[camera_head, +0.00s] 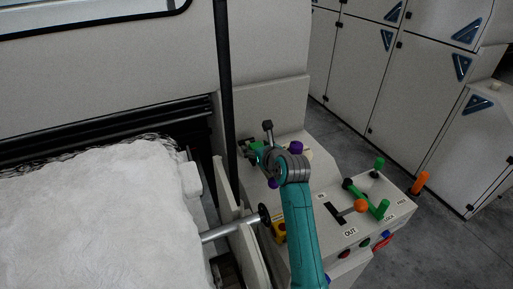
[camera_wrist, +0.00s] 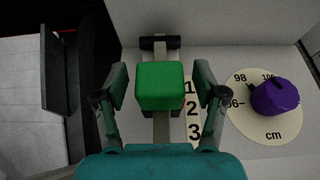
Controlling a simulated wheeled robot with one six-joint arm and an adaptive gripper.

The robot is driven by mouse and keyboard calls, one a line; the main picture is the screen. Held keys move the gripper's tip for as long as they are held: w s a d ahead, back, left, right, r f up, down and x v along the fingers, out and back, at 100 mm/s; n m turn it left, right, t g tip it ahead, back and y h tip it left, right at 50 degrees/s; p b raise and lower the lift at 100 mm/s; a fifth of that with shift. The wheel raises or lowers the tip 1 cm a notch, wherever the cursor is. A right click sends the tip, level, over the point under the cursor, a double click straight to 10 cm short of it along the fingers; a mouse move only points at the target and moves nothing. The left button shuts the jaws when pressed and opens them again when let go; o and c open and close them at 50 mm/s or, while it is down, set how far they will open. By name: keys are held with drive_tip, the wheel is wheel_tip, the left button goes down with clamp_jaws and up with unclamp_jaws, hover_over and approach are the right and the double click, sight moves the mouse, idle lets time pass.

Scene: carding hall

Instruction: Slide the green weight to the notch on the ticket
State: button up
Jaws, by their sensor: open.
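The green weight (camera_wrist: 160,86) is a block on a grey metal bar (camera_wrist: 161,128) in the wrist view. My gripper (camera_wrist: 160,92) is open, with one finger on each side of the weight and a gap at both sides. In the head view, the green weight (camera_head: 255,146) shows only in part behind my arm.
A purple knob (camera_wrist: 275,97) sits on a round cm dial (camera_wrist: 258,126) right of the bar. In the head view, an orange-knobbed lever (camera_head: 361,206) and green handles (camera_head: 383,209) stand on the console. White fibre (camera_head: 95,215) fills the left.

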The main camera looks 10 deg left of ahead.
clamp_jaws()
drive_tip(key=shift+w+a, duration=0.55)
drive_tip(key=shift+w, duration=0.25)
drive_tip(key=shift+w+a, duration=0.5)
drive_tip(key=shift+w, duration=0.3)
drive_tip(key=shift+r, duration=0.1)
unclamp_jaws()
drive_tip(key=shift+a, duration=0.1)
drive_tip(key=v, duration=1.2)
